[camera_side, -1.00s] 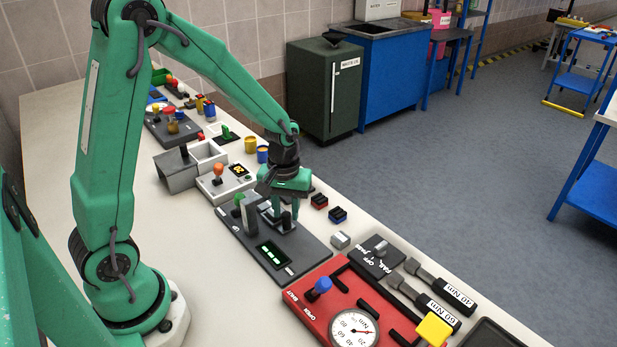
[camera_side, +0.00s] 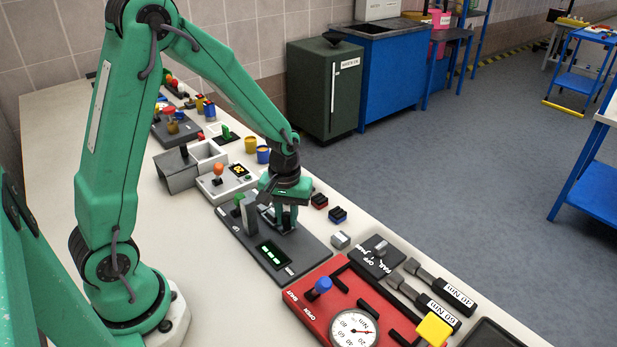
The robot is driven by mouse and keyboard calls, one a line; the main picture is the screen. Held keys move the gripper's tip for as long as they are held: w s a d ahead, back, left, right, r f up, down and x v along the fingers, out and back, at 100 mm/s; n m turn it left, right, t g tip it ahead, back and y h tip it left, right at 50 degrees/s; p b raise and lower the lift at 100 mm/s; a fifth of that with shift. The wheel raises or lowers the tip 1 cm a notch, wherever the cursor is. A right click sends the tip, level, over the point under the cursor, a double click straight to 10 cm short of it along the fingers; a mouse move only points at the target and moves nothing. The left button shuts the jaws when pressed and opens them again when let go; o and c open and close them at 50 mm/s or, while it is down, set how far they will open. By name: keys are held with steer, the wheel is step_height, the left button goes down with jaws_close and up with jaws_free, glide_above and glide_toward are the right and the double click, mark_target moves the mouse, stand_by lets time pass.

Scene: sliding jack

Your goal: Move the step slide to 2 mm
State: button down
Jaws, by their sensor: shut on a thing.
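The sliding jack is a dark grey panel (camera_side: 305,258) lying on the white bench, with a dark display (camera_side: 272,256) showing green digits too small to read. A grey upright block (camera_side: 249,212) and a green knob (camera_side: 238,200) stand at its left part. My gripper (camera_side: 285,216) points down over the panel, just right of the upright block. It is shut on the step slide, which is mostly hidden behind the fingers.
A red panel (camera_side: 305,283) with a dial gauge (camera_side: 354,330) and blue knob (camera_side: 322,285) lies in front at right. A box with an orange knob (camera_side: 217,170) stands behind at left.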

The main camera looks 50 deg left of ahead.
steer(key=d, duration=0.8)
steer(key=c, duration=1.6)
jaws_free()
steer(key=shift+o, duration=0.2)
steer(key=shift+r, duration=0.1)
step_height(320, 180, up, 8)
